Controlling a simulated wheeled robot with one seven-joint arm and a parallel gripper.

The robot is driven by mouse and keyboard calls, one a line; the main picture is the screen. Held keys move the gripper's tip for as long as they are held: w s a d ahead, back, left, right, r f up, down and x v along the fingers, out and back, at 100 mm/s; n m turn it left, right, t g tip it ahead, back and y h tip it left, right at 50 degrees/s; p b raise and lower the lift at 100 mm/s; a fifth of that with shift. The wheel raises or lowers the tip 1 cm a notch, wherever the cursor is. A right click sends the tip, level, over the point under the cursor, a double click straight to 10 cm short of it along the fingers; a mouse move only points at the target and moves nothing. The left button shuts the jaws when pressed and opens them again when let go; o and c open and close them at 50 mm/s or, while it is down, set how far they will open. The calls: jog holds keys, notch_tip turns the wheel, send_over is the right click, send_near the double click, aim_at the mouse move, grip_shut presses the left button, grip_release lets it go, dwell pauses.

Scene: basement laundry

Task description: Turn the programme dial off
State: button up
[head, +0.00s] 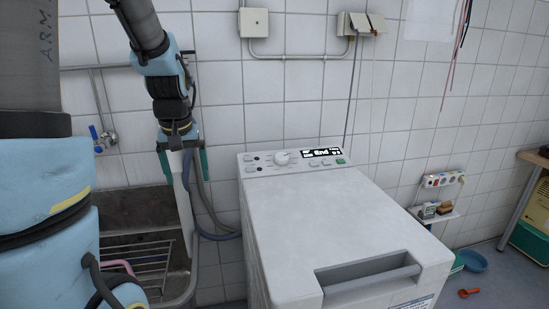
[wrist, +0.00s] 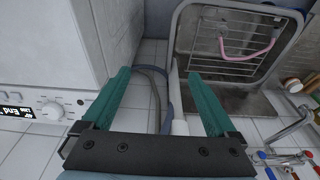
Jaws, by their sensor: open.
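The programme dial (head: 282,158) is a round white knob on the panel at the back of the white top-loading washing machine (head: 330,220). A display (head: 322,153) right of the dial reads "End". The dial also shows at the left edge of the wrist view (wrist: 52,110), with the display beside it. My gripper (head: 186,172) points down with teal fingers, left of the machine and apart from the dial. In the wrist view my gripper (wrist: 160,82) is open, with nothing held between its fingers. The dial's exact pointer setting is too small to read.
A sink (head: 180,262) with a wire rack (head: 138,258) lies below and left of my gripper. Hoses (head: 208,215) run between sink and machine. A tap (head: 103,138) is on the tiled wall. The space above the machine lid is clear.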

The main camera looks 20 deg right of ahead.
jog(key=w+d+r+t+b, duration=0.1)
jog(key=w+d+b, duration=0.1)
jog(key=w+d, duration=0.45)
jog(key=w+d+b, duration=0.1)
jog(key=w+d, duration=0.3)
jog(key=d, duration=0.6)
jog(key=m+b, duration=0.1)
jog(key=b, duration=0.1)
send_near(282, 156)
jog(key=shift+t+h, duration=0.4)
jog(key=shift+t, duration=0.1)
jog(key=x, duration=0.3)
jog(key=p+x, duration=0.1)
jog(key=x, duration=0.1)
jog(key=a+p+x, duration=0.1)
jog(key=x, duration=0.2)
jog(key=shift+s+d+f, duration=0.15)
jog(key=shift+s+f, duration=0.05)
jog(key=shift+f, duration=0.25)
jog(key=c, duration=1.4)
